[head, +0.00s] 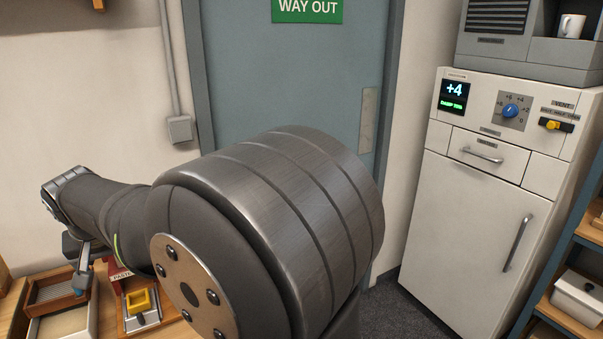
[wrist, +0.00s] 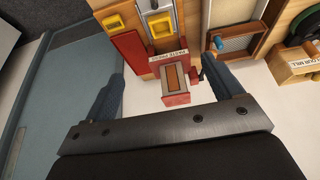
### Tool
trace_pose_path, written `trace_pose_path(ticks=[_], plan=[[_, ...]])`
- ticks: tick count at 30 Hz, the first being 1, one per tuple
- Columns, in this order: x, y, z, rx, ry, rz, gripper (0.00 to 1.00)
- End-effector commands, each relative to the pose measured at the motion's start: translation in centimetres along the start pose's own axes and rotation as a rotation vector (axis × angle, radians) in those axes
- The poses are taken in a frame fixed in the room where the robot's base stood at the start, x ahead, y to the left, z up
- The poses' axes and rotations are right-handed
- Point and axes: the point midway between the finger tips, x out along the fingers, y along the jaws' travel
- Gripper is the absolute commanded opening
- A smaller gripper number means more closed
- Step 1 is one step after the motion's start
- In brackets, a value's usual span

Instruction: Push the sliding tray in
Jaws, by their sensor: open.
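My gripper (wrist: 163,70) is open, with one blue-grey finger on each side in the wrist view. In the head view it (head: 82,265) hangs at the far left. A red box marked as a paste press (wrist: 175,82) shows between the fingers, with nothing visibly gripped. A wooden frame with a grille (wrist: 237,44) and a blue knob (wrist: 217,42) lies beyond the right finger. The frame also shows in the head view (head: 47,306).
A flour mill sign (wrist: 295,62) stands at right. In the head view, my arm covers the middle; a blue-grey door (head: 290,80) and white cabinet (head: 470,220) stand behind and right.

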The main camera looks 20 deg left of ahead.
Motion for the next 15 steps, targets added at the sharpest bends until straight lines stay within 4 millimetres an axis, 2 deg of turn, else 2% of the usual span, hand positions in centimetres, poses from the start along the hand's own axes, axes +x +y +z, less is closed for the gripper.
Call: trace_pose_path(ticks=[1,7,11,15], plan=[[0.0,0.0,0.0,0.0,0.0,0.0,0.74],[0.1,0.0,0.0,0.001,-0.002,0.001,0.36],[0.9,0.0,-0.6,0.027,-0.056,0.009,0.36],[2.5,0.1,-1.7,0.083,-0.189,0.024,0.36]])
